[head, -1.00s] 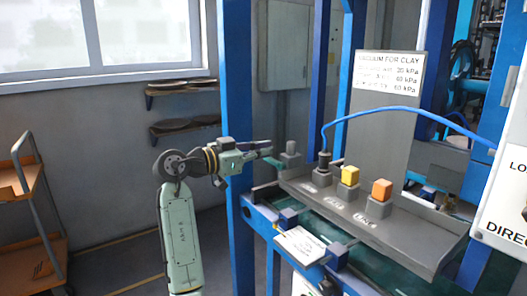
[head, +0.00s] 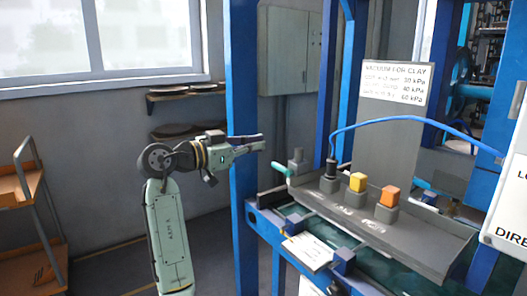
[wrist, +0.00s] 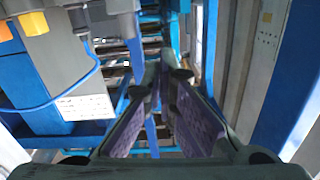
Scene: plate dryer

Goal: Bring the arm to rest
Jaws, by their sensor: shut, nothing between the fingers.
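My gripper (head: 252,142) shows in the head view in front of the blue upright post, left of the grey tray and a little above it. It points to the right and holds nothing. In the wrist view my gripper's two long fingers (wrist: 166,75) run close together toward their tips, with no object between them. The arm behind it is bent at the elbow joint, with its pale green link standing near upright.
The blue post (head: 242,210) stands right by my gripper. A wooden-shelved cart (head: 20,185) stands at left. Floor between is clear.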

